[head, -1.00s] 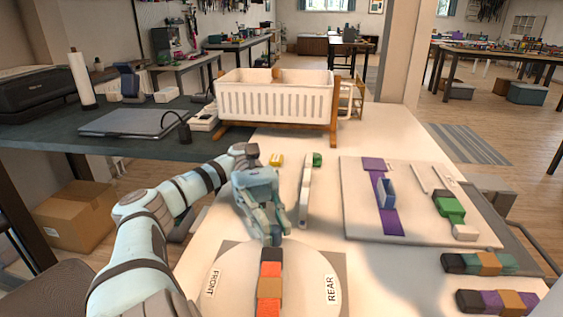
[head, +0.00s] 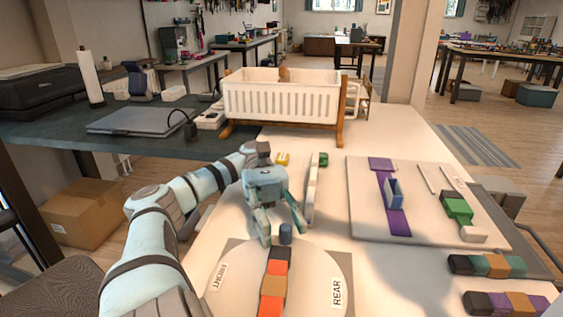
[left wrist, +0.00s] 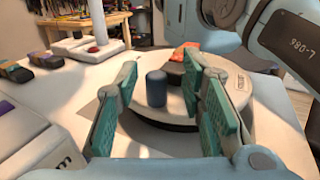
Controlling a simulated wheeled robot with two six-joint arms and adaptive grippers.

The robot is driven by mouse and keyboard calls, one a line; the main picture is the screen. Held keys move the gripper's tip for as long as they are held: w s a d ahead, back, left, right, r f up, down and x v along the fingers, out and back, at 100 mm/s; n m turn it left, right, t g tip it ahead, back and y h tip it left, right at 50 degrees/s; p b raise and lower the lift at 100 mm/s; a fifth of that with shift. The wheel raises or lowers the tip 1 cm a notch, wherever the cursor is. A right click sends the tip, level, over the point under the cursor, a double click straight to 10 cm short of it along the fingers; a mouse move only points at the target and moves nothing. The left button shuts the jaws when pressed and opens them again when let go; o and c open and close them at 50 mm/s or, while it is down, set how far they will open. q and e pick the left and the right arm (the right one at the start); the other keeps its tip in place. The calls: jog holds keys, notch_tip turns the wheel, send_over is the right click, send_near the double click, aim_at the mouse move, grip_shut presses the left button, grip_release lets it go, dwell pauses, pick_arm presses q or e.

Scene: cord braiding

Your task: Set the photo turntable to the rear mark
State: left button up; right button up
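The photo turntable (head: 311,268) is a pale round disc on a grey base plate at the near edge of the table. It has a FRONT label (head: 219,275) at left and a REAR label (head: 337,291) at right. A dark blue upright peg (head: 286,233) stands at its far side. A black, orange and tan cord piece (head: 273,283) lies across the disc. My left gripper (head: 281,228) is open just beyond the peg. In the left wrist view, the peg (left wrist: 156,88) shows between its spread teal-padded fingers, with no clear contact. My right gripper is not seen.
A white slatted cradle (head: 280,98) stands at the back. A thin upright white piece (head: 312,192) is just right of the left gripper. A pale board (head: 360,215) with a purple strip lies at right, with several cord pieces (head: 488,266) nearer the right edge.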

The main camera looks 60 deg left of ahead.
pick_arm(q)
notch_tip(320, 180, up, 10)
dwell(0.4)
